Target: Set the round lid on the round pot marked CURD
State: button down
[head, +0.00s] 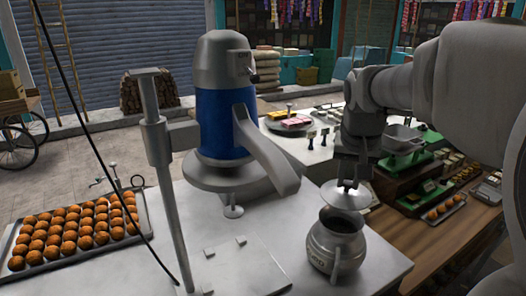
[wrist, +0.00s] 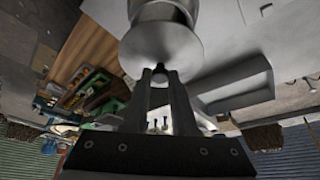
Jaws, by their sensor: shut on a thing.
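The round pot (head: 335,246) is grey metal and stands upright on the white counter at the lower right in the head view. It carries dark marking on its front, too small to read for sure. The round lid (head: 346,196) is a pale metal disc held just above the pot's mouth, apart from its rim as far as I can see. My gripper (head: 347,183) is shut on the lid's knob from above. In the wrist view, the two fingers (wrist: 159,75) grip the dark knob, the lid (wrist: 160,48) lies beyond them, and part of the pot (wrist: 158,12) shows behind it.
A blue and grey machine (head: 222,110) with a slanting spout stands on the counter left of the pot. A grey post (head: 165,170) rises in front of it. A tray of orange balls (head: 75,232) lies far left. A green scale (head: 402,150) stands behind my gripper on the right.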

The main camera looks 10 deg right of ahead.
aim_at(346, 196)
jog(key=shift+f+b, duration=2.4)
jog(key=shift+f, duration=0.7)
jog(key=shift+f, duration=0.1)
jog(key=shift+c, duration=0.8)
grip_release()
jog(key=shift+r+p, duration=2.15)
jog(key=shift+r, duration=0.9)
